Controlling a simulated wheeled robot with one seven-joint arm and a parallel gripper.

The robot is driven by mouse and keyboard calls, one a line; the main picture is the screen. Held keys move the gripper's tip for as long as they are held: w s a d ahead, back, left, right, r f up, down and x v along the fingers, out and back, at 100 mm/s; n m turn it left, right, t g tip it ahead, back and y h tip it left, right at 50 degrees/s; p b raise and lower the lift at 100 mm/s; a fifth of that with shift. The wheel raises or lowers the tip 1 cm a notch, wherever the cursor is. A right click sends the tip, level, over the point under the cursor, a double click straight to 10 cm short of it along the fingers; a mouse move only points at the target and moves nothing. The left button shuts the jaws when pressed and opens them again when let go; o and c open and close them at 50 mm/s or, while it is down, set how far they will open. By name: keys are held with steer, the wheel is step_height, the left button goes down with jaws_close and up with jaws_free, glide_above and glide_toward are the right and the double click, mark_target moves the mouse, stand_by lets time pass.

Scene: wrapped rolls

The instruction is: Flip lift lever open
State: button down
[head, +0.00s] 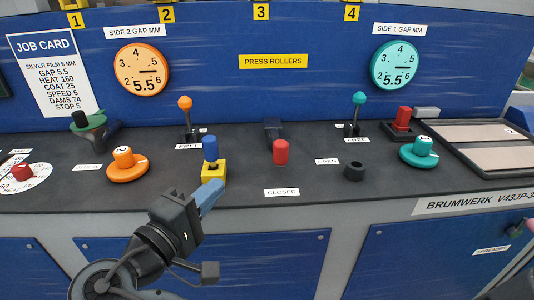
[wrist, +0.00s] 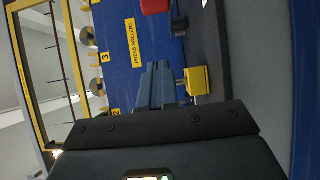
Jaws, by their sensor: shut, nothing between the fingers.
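A lever with a red grip (head: 280,151) stands on the dark console in the middle of the head view. A dark bracket (head: 273,129) is just behind it. A "CLOSED" label (head: 282,192) lies in front of the grip, and an "OPEN" label (head: 327,161) lies to its right. The red grip (wrist: 154,5) also shows at the top edge of the wrist view, partly cut off. My gripper (head: 214,187) is shut and empty, with blue fingers. It is left of and nearer than the red grip, apart from it, at the console's front edge. The fingers (wrist: 157,80) also show in the wrist view.
A yellow block (head: 213,171) with a blue knob (head: 210,148) is close beyond my fingertips. Orange-topped (head: 185,103) and teal-topped (head: 359,98) levers stand behind, on either side. The console before the red grip is clear.

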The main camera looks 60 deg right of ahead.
steer(key=shift+a+r+m+g, duration=0.1)
steer(key=shift+r+m+g, duration=0.2)
steer(key=shift+r, duration=0.15)
steer(key=d, duration=0.3)
steer(key=d+p, duration=0.1)
steer(key=d, duration=0.6)
steer(key=shift+w, duration=0.3)
steer(key=shift+s+d+p, duration=0.5)
steer(key=shift+s+d, duration=0.3)
steer(key=shift+d, duration=0.15)
steer(key=shift+s+d, duration=0.5)
steer(key=shift+d, duration=0.1)
